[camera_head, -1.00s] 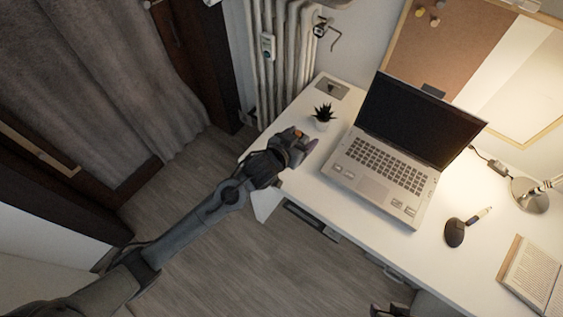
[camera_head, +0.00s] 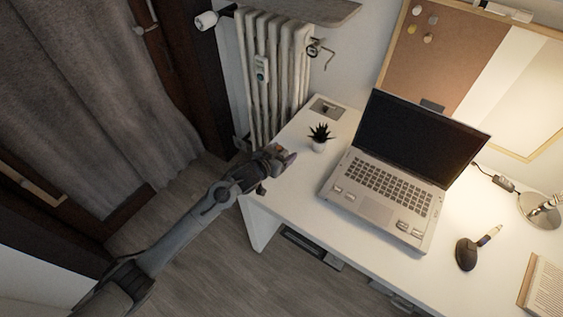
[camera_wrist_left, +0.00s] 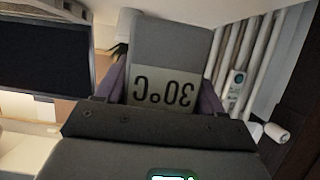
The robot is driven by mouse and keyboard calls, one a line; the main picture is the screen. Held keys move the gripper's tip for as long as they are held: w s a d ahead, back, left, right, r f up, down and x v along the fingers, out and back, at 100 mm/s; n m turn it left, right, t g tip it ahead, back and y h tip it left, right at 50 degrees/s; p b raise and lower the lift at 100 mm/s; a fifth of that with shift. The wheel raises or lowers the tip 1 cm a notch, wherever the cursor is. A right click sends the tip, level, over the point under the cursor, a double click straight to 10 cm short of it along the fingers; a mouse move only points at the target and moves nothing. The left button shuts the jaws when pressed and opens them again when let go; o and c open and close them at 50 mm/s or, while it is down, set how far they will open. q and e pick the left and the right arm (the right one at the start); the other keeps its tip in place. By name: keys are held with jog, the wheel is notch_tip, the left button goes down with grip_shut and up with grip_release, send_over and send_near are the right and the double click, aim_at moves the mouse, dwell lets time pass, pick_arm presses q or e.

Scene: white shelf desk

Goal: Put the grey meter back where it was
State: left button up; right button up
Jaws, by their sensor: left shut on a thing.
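In the left wrist view, the left gripper (camera_wrist_left: 163,90) is shut on the grey meter (camera_wrist_left: 165,68), which has a pale display reading 30°C upside down. The meter is between the two purplish fingers, and its lower end is hidden by the gripper body. In the head view the meter is too small to make out clearly. My right gripper is not in view.
A radiator (camera_head: 270,35) with a small pale device (camera_head: 262,68) stands behind the desk's left end.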

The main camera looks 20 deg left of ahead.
pick_arm(q)
jog(key=shift+f+b, duration=0.75)
jog(key=shift+f, duration=1.25)
jog(key=shift+w+f, duration=0.1)
